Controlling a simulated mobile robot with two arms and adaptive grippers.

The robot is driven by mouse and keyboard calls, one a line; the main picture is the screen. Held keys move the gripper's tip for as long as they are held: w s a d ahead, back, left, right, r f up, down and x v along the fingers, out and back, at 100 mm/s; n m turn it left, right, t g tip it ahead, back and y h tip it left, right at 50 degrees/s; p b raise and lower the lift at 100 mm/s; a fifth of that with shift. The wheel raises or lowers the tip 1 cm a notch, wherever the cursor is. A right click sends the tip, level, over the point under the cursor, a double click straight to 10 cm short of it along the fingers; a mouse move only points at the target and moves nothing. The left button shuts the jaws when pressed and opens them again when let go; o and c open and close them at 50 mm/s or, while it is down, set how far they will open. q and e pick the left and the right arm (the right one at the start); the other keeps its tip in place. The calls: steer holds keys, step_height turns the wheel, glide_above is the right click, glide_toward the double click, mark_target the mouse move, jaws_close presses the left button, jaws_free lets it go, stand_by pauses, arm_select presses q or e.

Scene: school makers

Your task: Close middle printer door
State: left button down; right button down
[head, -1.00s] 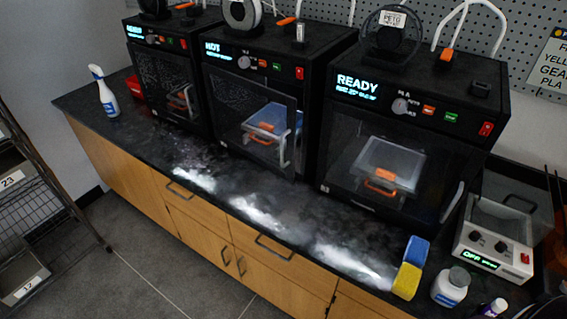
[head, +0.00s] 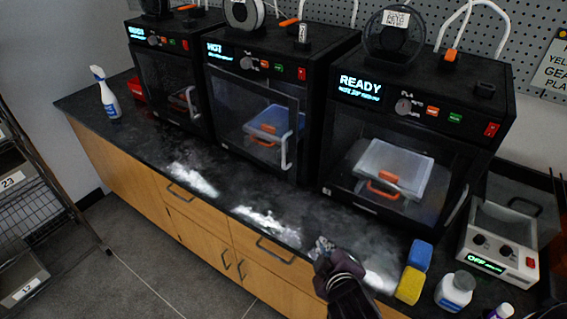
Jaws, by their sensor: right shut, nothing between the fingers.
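The middle printer (head: 262,50) is a black box on the counter with a "HOT" display. Its glass door (head: 235,115) has a dark frame and a pale vertical handle (head: 288,152) at its right edge. The door looks slightly ajar, its right edge standing out from the body; the exact gap is hard to tell. A blue bed with an orange handle shows inside. My right gripper (head: 324,246) is shut and empty, over the counter's front edge, in front of and below the door and apart from it. My left gripper is out of view.
The right printer (head: 420,85) reads "READY"; another printer (head: 165,50) stands left. The black counter (head: 130,135) is clear in front of the printers, with bright reflections. Blue and yellow sponges (head: 410,284), a white bottle (head: 454,291) and a device (head: 500,245) sit at right. A spray bottle (head: 107,98) stands far left.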

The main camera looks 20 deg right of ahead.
steer(key=w+a+r+n+t+y, duration=0.2)
steer(key=w+a+r+n+t, duration=0.5)
steer(key=w+r+n, duration=0.3)
steer(key=w+d+p, duration=0.3)
steer(key=w, duration=0.8)
steer(key=shift+w+d+r+p, duration=0.3)
steer(key=shift+d, duration=0.05)
steer(key=w+d, duration=0.2)
steer(key=d, duration=0.3)
steer(key=shift+w+d, duration=0.35)
